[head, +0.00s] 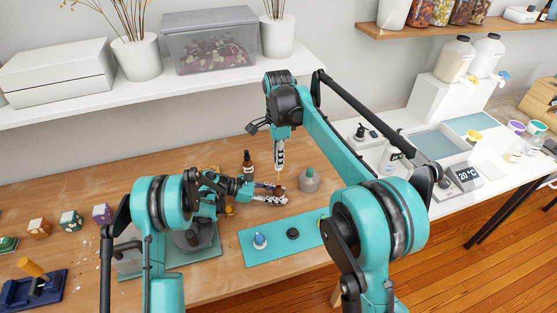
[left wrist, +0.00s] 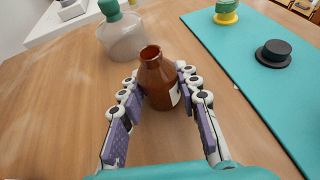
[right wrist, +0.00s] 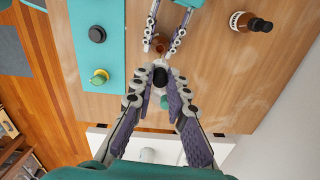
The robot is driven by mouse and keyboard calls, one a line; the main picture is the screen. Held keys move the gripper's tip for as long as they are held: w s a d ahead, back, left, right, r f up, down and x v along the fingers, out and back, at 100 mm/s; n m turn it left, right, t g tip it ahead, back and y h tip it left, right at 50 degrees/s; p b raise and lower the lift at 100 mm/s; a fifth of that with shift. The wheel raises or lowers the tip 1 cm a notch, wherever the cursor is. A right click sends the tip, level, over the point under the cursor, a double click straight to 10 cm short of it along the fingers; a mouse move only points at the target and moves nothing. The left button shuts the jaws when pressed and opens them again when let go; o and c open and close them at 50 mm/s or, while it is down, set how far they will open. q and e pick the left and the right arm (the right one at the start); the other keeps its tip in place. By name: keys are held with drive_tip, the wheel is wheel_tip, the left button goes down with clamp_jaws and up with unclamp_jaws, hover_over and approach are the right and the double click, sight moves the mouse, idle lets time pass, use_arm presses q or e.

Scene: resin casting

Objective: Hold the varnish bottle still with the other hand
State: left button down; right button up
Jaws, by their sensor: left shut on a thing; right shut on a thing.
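The brown varnish bottle (left wrist: 157,82) has an open neck and a white label on its side. It stands upright on the table between the fingers of my left gripper (left wrist: 157,92), which is shut on it. In the head view, my left gripper (head: 282,197) and the bottle (head: 279,188) are below my right gripper (head: 279,172). In the right wrist view, my right gripper (right wrist: 160,72) is shut on a dark, round-topped thing (right wrist: 160,78), close to the bottle (right wrist: 160,44). A thin pale piece seems to hang below those fingers; its lower end is unclear.
A second brown bottle (head: 247,163) with a black top stands behind my left gripper. A translucent jar with a green cap (head: 309,181) stands just right of the held bottle. A teal mat (head: 262,256) in front carries small stamp-like pieces, including a black one (head: 293,233).

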drive_tip(key=shift+d, duration=0.1)
drive_tip(key=d+r, duration=0.4)
drive_tip(key=d, duration=0.4)
idle(0.5)
drive_tip(key=shift+a, duration=0.1)
use_arm(q)
drive_tip(key=c, duration=1)
unclamp_jaws()
use_arm(e)
drive_tip(key=shift+w, duration=0.1)
